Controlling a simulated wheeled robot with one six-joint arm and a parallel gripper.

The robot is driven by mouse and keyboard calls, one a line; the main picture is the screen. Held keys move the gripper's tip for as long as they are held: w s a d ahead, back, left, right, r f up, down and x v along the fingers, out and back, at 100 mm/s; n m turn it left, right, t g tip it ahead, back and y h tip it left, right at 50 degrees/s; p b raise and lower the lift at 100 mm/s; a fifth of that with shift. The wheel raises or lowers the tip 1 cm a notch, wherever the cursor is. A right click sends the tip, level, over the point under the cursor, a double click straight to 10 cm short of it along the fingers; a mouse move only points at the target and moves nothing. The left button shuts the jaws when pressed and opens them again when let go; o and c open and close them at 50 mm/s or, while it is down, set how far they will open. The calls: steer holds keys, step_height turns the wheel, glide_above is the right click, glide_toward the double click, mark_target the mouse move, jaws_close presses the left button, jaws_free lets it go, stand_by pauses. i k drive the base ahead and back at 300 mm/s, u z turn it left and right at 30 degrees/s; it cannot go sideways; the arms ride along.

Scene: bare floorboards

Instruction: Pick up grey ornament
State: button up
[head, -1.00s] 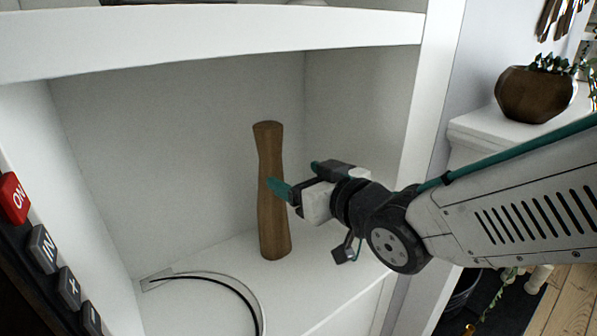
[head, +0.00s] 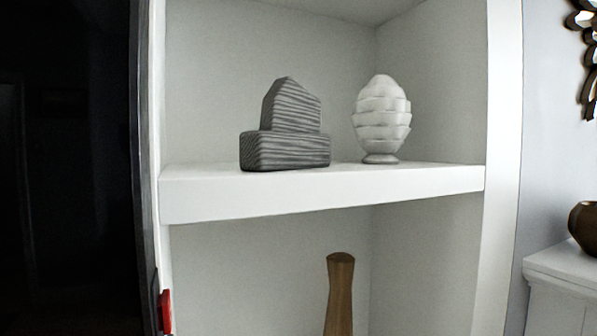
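A grey ornament (head: 286,128) with a ridged, striped surface stands on the upper white shelf (head: 325,192) in the head view. It has a wide block base and a narrower pointed block on top. A white layered ornament (head: 381,119), shaped like a pine cone on a small foot, stands to its right with a gap between them. My gripper is not in this view, so its place and opening are hidden.
A brown wooden vase (head: 339,293) stands in the compartment below. A dark panel (head: 65,160) borders the shelf on the left, with a red button (head: 166,311) at its edge. A brown pot (head: 584,224) sits on a white cabinet (head: 560,268) at right.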

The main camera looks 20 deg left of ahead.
mark_target(289, 137)
steer(key=k, duration=0.35)
steer(key=u, duration=1.05)
steer(key=i, duration=0.5)
steer(key=u, duration=0.15)
steer(key=k, duration=0.45)
steer(key=u, duration=0.2)
